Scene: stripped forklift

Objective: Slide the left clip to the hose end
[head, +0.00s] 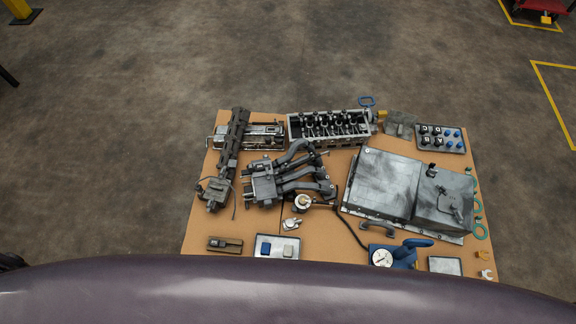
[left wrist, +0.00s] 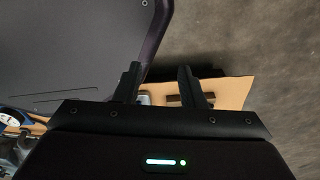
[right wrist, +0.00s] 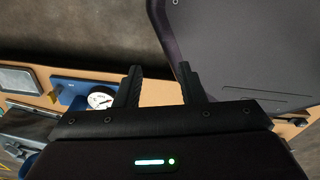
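A thin dark hose (head: 351,231) curves over the tan table in the head view, from near a round metal part (head: 303,203) to a blue tool with a white gauge (head: 382,258). I cannot make out a clip on it for certain; any clip is too small to tell. My left gripper (left wrist: 159,72) is open and empty, its two black fingers apart. My right gripper (right wrist: 160,70) is also open and empty, with the gauge (right wrist: 99,101) beyond its left finger. Neither gripper shows in the head view, so both are apart from the hose.
The table (head: 200,232) is crowded. A large grey metal housing (head: 385,185) fills its right side, a manifold (head: 290,180) its middle and a cylinder head (head: 330,127) its back. Small trays (head: 290,254) lie along the front. My purple body covers the bottom of the head view.

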